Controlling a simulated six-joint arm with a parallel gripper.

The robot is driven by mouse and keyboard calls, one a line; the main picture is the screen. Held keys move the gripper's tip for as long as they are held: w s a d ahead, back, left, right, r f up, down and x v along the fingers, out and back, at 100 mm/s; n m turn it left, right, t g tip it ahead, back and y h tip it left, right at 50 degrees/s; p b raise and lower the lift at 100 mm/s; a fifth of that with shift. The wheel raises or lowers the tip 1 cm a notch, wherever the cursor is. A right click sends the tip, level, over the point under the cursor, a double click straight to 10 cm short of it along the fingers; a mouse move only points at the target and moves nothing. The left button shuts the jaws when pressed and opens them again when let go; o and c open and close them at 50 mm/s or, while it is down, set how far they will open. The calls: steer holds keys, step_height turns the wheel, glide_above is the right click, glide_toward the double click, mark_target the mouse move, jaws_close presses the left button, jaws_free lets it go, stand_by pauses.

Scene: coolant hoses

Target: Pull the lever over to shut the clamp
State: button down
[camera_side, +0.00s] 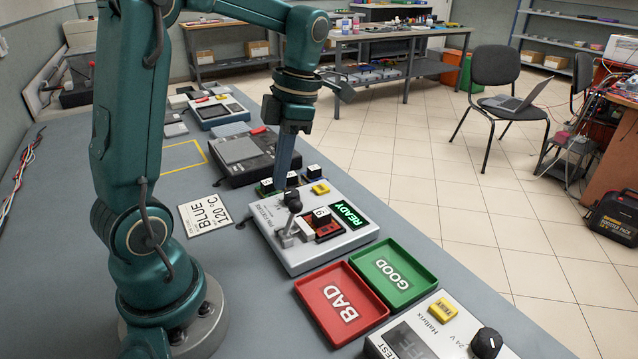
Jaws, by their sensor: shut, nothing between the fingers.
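The clamp fixture (352,241) is a light grey box on the bench with a lit green READY display (347,214). Its lever (292,205) has a dark knob and stands roughly upright at the fixture's left side, above a metal clamp (290,236). A small black block (321,214) marked with a digit sits in a red seat beside the clamp. My gripper (280,186) is shut and empty, pointing down just behind the lever's knob. Whether the fingertips touch the lever cannot be told from this angle.
A red BAD tray (338,319) and a green GOOD tray (412,282) lie in front of the fixture. A tester (415,340) is at the front edge. A dark device (250,165) and small black blocks (314,171) are behind. A BLUE 120 °C card (205,214) lies left.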

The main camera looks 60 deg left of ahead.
steer(key=w+r, duration=0.3)
steer(key=w, duration=0.3)
steer(key=shift+d+r, duration=0.25)
steer(key=shift+r, duration=0.1)
stand_by(0.3)
steer(key=s+d+r+m+t, duration=0.45)
steer(key=s+d+m, duration=0.25)
steer(key=m, duration=0.3)
steer(key=s+d+f+m+t, duration=0.1)
steer(key=s+f+m, duration=0.1)
steer(key=m, duration=1)
steer(key=s+d+f+m+t, duration=0.2)
steer(key=f+m, duration=0.2)
steer(key=m, duration=0.7)
steer(key=shift+s+d+f+m+h, duration=0.15)
steer(key=shift+s+m+h, duration=0.1)
steer(key=shift+m+h, duration=0.15)
